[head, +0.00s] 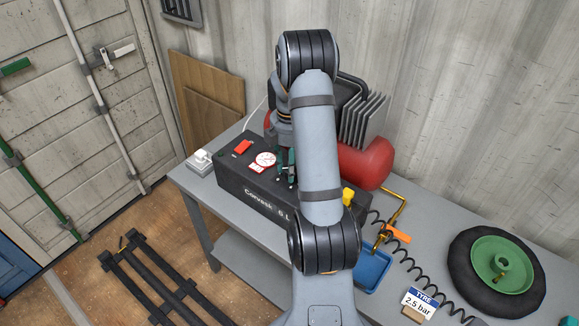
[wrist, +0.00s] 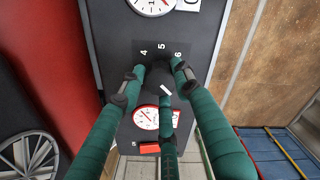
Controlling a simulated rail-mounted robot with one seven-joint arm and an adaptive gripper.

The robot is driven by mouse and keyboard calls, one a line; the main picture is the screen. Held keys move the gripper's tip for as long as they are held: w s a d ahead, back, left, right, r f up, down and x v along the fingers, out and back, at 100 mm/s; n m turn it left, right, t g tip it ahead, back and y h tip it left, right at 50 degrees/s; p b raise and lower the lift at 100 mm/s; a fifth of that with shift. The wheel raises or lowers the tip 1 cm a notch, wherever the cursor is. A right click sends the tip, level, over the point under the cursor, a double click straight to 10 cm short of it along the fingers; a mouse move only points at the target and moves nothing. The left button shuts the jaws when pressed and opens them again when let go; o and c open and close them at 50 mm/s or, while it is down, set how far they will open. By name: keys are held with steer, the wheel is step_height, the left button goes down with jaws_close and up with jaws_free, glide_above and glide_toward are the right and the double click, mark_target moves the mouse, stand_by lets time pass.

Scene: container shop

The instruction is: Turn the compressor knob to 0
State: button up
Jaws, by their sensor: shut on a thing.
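The compressor is a black box (head: 232,184) lettered "Corvask 6 L" on the grey bench. Its dark knob (wrist: 157,73) shows between my fingers in the wrist view. A white mark (wrist: 166,90) on the knob slants toward the lower right, away from the printed 4, 5 and 6 above it. The other numbers, including 0, are hidden or unreadable. My gripper (wrist: 160,84) has green fingers closed around the knob from several sides. In the head view my gripper (head: 287,168) is over the box top, and my arm hides the knob.
A white gauge (head: 266,159) and red switch (head: 243,147) are left of my gripper. A red tank (head: 372,162) stands behind, with a yellow part (head: 348,196) at the right end. A blue tray (head: 373,270), coiled hose and wheel (head: 497,270) fill the bench's right side.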

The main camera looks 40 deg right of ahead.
steer(key=o, duration=1.1)
steer(key=shift+o, duration=0.2)
step_height(320, 180, up, 12)
steer(key=shift+f, duration=0.1)
step_height(320, 180, down, 12)
steer(key=shift+r, duration=0.1)
stand_by(0.6)
